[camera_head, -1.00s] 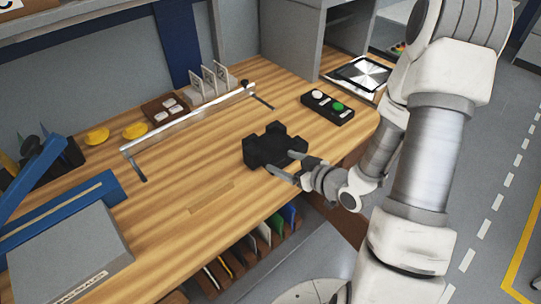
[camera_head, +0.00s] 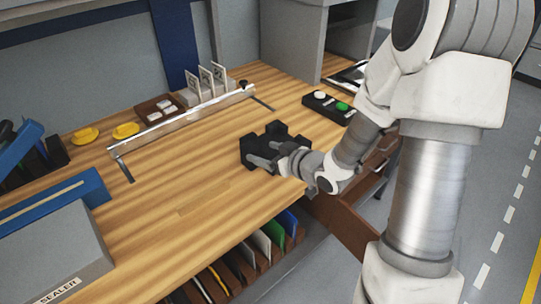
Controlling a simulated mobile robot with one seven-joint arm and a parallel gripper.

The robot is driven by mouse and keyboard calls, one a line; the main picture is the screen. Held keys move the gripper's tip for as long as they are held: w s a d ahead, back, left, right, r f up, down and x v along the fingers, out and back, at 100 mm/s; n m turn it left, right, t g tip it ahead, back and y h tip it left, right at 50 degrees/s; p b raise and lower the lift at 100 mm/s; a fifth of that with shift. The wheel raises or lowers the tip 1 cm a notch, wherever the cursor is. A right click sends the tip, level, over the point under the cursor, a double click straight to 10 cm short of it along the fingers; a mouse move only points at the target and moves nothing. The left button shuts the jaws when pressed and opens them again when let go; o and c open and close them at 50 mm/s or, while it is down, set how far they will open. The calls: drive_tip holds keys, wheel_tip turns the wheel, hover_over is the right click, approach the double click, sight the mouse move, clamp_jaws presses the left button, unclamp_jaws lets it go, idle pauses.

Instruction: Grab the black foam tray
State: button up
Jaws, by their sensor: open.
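The black foam tray (camera_head: 262,143) is a blocky dark piece with raised corners, resting on the wooden workbench. My gripper (camera_head: 262,154) is open at the tray's near right side, its fingers reaching over or alongside it. The fingers are partly lost against the dark foam, and I cannot tell whether they touch it. The gripper body and wrist hide the tray's right side.
A metal rail (camera_head: 185,118) stands on the bench behind the tray. A black button box (camera_head: 328,106) lies to the right. A grey sealer (camera_head: 55,255) is at the left. File slots (camera_head: 245,262) sit below the front edge. The bench left of the tray is clear.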

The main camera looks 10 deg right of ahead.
sight(251, 148)
drive_tip(key=x, duration=0.2)
drive_tip(key=shift+w+a+f+b, duration=0.15)
drive_tip(key=shift+w+b, duration=0.15)
drive_tip(key=b+x, duration=0.1)
drive_tip(key=x, duration=0.3)
drive_tip(key=shift+a+f+b, duration=0.15)
drive_tip(key=shift+b, duration=0.25)
drive_tip(key=shift+w+a, duration=0.2)
drive_tip(key=shift+w, duration=0.2)
clamp_jaws()
